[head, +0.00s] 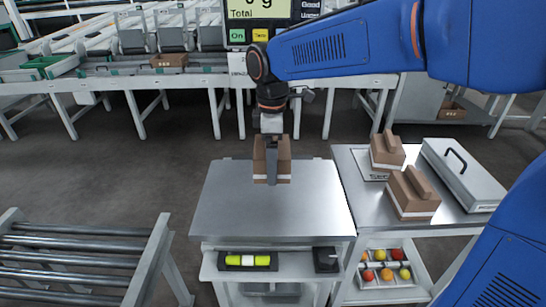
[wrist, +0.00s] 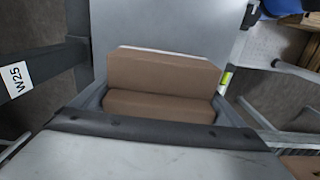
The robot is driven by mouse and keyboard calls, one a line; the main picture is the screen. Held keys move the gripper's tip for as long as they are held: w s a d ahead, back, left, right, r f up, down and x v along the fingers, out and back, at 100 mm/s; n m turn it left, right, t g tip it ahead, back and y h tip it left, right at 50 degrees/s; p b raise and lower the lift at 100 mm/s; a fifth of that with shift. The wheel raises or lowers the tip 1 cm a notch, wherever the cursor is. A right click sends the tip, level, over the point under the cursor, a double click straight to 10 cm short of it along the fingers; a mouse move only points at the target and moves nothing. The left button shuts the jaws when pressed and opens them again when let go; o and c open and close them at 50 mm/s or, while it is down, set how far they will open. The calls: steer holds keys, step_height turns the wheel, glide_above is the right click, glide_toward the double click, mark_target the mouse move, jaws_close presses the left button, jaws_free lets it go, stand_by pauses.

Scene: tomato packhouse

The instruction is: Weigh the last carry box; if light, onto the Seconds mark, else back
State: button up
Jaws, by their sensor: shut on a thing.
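My gripper (head: 272,145) is shut on a brown carry box (head: 283,165) with a white lower band. It holds the box upright over the rear half of the bare metal scale plate (head: 270,210); the gap below is hard to judge. In the wrist view the carry box (wrist: 165,72) sits between the jaws, with the plate (wrist: 170,25) beyond. The scale display (head: 258,8) is cut off at the top; its reading looks like 0 g Total. Two other carry boxes, one rear (head: 387,152) and one front (head: 413,195), stand on the right table; the rear one is on a partly covered, lettered white mark (head: 372,172).
A grey lidded case (head: 462,175) with a black handle lies on the right table (head: 455,217). Tomatoes fill a tray (head: 385,270) on the shelf below. A roller conveyor (head: 70,265) stands at front left. A sorting line (head: 180,80) runs along the back.

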mark_target(273, 192)
steer(key=shift+f, duration=3.95)
steer(key=shift+f, duration=0.25)
steer(key=o, duration=0.8)
steer(key=shift+o, duration=0.2)
steer(key=shift+r, duration=3.45)
steer(key=shift+d, duration=0.1)
